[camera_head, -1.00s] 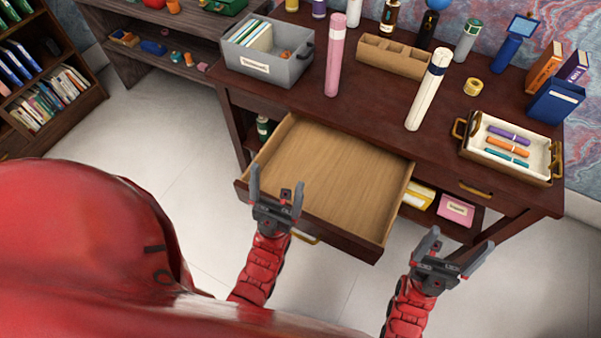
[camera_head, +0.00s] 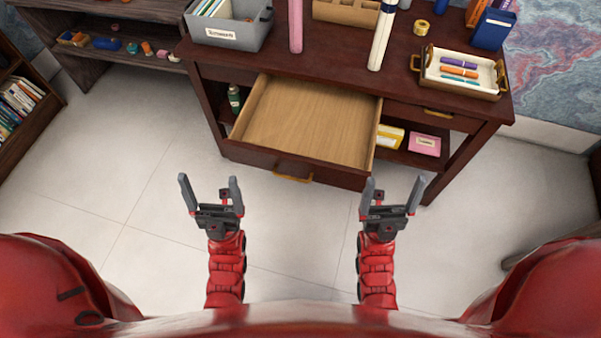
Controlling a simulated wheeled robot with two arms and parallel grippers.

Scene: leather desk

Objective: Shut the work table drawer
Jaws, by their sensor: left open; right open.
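The drawer (camera_head: 312,122) of the dark wooden work table (camera_head: 407,84) is pulled out toward me and looks empty, with a light wood bottom. Its dark front panel carries a brass handle (camera_head: 293,179). My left gripper (camera_head: 211,192) is open and empty, over the floor in front and to the left of the drawer's front. My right gripper (camera_head: 393,192) is open and empty, in front of the drawer's right front corner. Neither gripper appears to hold the handle; the exact gap between the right gripper and the drawer cannot be told.
On the table stand a grey bin (camera_head: 229,25), pink and white cylinders and a tray (camera_head: 461,72) with pens. A second brass handle (camera_head: 438,113) is on the table's right side. A shelf (camera_head: 100,47) stands at the left. The floor (camera_head: 130,185) before the table is clear.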

